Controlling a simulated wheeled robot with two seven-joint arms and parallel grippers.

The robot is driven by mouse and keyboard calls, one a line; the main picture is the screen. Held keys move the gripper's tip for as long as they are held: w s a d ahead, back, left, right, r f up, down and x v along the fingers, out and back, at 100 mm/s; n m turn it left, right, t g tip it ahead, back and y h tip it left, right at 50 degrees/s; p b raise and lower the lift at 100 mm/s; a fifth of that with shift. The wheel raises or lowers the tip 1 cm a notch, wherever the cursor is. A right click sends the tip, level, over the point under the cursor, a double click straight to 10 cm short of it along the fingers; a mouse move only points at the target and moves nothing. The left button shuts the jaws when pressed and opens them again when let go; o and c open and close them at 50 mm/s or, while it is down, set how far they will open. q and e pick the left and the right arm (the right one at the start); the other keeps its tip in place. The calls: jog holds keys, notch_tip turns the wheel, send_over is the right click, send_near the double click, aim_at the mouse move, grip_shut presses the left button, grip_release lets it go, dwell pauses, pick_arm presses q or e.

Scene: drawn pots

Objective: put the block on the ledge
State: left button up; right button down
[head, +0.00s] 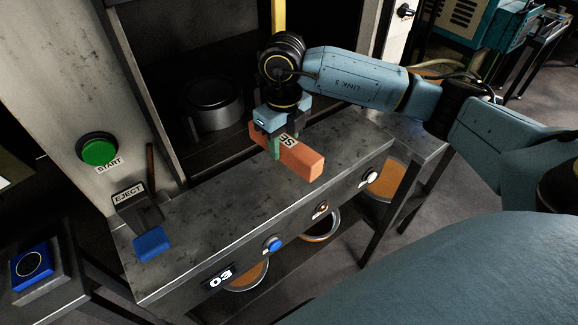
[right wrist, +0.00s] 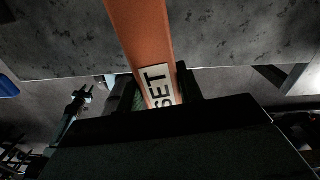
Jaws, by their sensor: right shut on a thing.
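The block is an orange bar (head: 302,160) with a white label with black letters; in the head view it is at the middle, over the grey metal ledge (head: 225,205). My right gripper (head: 275,145) is shut on the bar near its labelled part, with the fingers pointing down. In the right wrist view the bar (right wrist: 142,40) runs up from between the fingers (right wrist: 160,95). I cannot tell whether the bar touches the ledge or hangs just above it. My left gripper is not in view.
A green START button (head: 99,150) is on the panel at left. A blue EJECT lever (head: 152,244) sits at the ledge's left end. A dark round part (head: 212,103) stands in the recess behind. Knobs, including a blue one (head: 272,244), line the front face. The ledge's middle is clear.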

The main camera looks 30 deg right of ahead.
aim_at(296, 176)
jog(key=m, duration=0.2)
jog(key=d+m, duration=0.1)
jog(key=m, duration=0.2)
jog(key=shift+w+r+m+p, duration=0.1)
jog(key=shift+w+m+p, duration=0.05)
jog(key=shift+m+p, duration=0.15)
jog(key=shift+w+d+f+m+p, duration=0.15)
jog(key=shift+d+f+m, duration=0.35)
jog(key=shift+f+m, duration=1.55)
jog(key=shift+s+d+f+m+p, duration=0.15)
jog(key=shift+d+f+m, duration=0.3)
jog(key=shift+f+m, duration=1.6)
jog(key=shift+w+d+f+m+p, duration=0.15)
jog(key=shift+d+f+m, duration=0.65)
jog(key=shift+m, duration=2.2)
jog(key=shift+a+f, duration=0.35)
jog(key=c, duration=1.4)
grip_release()
jog(key=shift+f, duration=0.2)
jog(key=o, duration=0.5)
jog(key=shift+r, duration=0.1)
